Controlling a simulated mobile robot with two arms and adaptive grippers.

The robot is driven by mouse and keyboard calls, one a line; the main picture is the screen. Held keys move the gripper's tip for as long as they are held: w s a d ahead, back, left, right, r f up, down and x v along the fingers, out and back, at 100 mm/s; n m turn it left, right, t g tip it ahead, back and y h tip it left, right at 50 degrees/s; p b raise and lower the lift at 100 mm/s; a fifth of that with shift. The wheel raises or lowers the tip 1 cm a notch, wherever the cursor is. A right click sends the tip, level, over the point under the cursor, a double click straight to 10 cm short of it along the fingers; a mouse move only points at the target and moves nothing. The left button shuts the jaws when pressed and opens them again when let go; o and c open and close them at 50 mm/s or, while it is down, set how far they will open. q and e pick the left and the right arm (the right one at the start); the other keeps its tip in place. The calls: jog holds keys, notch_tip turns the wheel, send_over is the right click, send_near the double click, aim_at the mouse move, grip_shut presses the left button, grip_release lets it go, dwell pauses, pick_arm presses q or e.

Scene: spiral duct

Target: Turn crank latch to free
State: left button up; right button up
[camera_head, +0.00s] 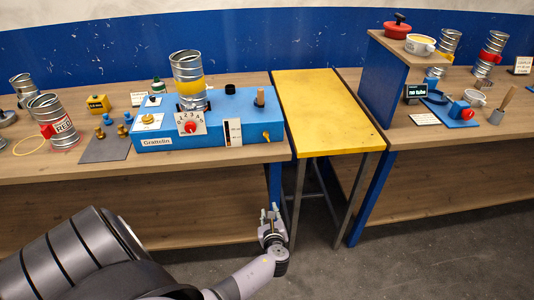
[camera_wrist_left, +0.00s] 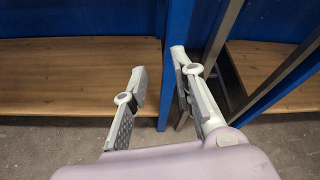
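A blue machine box (camera_head: 222,131) labelled Grattelin stands on the left wooden bench. Its top carries a metal duct can with a yellow band (camera_head: 188,82), a brass knob on a white plate (camera_head: 148,119) and a wooden upright handle (camera_head: 260,97). Its front has a numbered dial with a red knob (camera_head: 191,127) and a small yellow lever (camera_head: 266,135) at the right. I cannot tell which part is the crank latch. My left gripper (camera_head: 269,214) is open and empty, below bench height in front of it. Its spread fingers show in the left wrist view (camera_wrist_left: 159,65). My right gripper is not in view.
A yellow table (camera_head: 322,110) bridges the benches; its grey legs (camera_head: 298,198) and the bench's blue leg (camera_head: 274,183) stand close beyond my left gripper. A right bench (camera_head: 440,130) holds a blue shelf, pots and cans. Grey floor (camera_head: 400,255) is open at lower right.

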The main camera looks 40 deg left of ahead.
pick_arm(q)
jog(key=s+d+f+n+g+h+b, duration=0.1)
jog(key=s+f, duration=0.2)
jog(key=f, duration=0.5)
jog(key=shift+s+d+n+h, duration=0.3)
jog(key=shift+d+n, duration=0.1)
jog(key=shift+r, duration=0.15)
